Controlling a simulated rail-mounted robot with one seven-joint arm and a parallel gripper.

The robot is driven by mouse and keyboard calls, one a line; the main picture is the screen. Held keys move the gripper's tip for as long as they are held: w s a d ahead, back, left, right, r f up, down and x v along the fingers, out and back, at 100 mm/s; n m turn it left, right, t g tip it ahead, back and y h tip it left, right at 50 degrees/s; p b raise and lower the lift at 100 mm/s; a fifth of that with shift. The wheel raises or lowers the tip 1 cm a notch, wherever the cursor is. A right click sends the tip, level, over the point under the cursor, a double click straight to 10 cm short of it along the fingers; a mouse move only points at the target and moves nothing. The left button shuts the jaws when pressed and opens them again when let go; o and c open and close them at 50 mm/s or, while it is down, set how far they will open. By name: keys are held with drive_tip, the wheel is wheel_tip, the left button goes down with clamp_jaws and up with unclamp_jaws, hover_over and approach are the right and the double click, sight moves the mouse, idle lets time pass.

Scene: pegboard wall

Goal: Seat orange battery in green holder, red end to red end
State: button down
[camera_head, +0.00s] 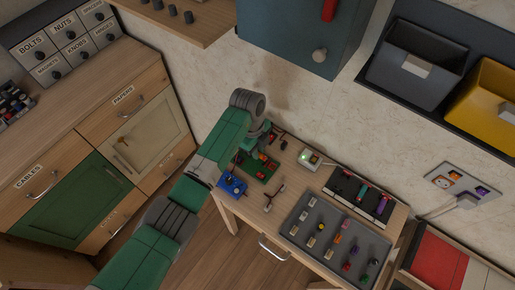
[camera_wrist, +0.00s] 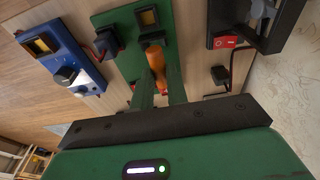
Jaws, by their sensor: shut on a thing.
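The orange battery (camera_wrist: 156,64) is held between the two green fingers of my gripper (camera_wrist: 159,82). It lies over the green holder (camera_wrist: 126,20), close to its black parts. I cannot tell whether it touches the holder, and its red end cannot be made out. In the head view the green holder (camera_head: 248,168) lies on the small wooden table below my green arm. My wrist hides much of the gripper and battery there.
A blue board (camera_wrist: 60,52) lies left of the green holder. A dark device with a red switch (camera_wrist: 224,42) stands to its right. In the head view a grey tray (camera_head: 300,240) of small parts and a black rack (camera_head: 345,187) fill the table's right side.

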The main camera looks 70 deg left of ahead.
drive_tip(key=shift+f+b, duration=0.6)
drive_tip(key=shift+f, duration=0.3)
drive_tip(key=c, duration=1.3)
unclamp_jaws()
wheel_tip(320, 180, up, 5)
drive_tip(key=p, duration=0.5)
